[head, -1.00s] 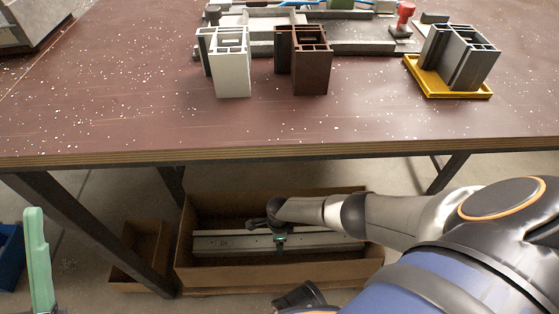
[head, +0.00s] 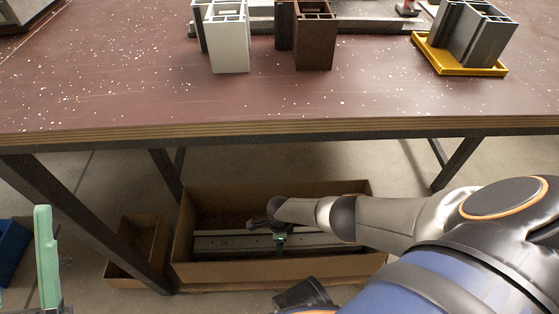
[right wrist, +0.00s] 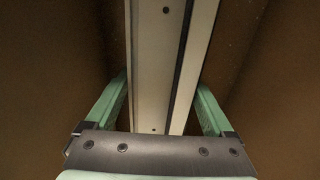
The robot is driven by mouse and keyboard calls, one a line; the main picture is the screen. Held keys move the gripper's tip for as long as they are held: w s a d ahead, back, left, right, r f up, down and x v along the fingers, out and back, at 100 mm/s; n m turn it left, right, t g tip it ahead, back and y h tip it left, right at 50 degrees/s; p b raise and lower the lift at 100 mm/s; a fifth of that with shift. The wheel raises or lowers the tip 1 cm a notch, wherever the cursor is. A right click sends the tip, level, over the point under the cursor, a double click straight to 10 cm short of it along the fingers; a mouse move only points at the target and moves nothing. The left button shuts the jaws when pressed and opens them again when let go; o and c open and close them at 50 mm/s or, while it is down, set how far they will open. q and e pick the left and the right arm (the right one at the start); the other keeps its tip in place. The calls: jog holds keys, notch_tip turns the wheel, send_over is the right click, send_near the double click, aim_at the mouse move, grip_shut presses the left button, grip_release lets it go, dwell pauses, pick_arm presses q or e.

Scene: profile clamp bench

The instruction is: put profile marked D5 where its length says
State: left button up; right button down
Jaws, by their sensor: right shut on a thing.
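A long pale grey profile (head: 215,243) lies lengthwise in a cardboard box (head: 300,270) on the floor under the table. A small dark mark shows near its left end, too small to read surely. My right gripper (head: 280,240) reaches down into the box and is shut on the profile near its middle. In the right wrist view, the green fingers of my right gripper (right wrist: 165,112) stand on both sides of the profile (right wrist: 165,65). One green finger of my left gripper (head: 46,258) shows at the lower left, well away from the box; its other finger is not clear.
The table (head: 130,90) overhangs the box, with its front edge and legs close by. On it stand a white block of profiles (head: 230,45), a brown one (head: 314,42) and a grey one on a yellow tray (head: 440,62). A smaller cardboard box (head: 118,270) is left.

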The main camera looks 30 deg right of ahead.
jog(key=shift+f, duration=0.35)
dwell(0.4)
grip_release()
jog(key=shift+r, duration=0.3)
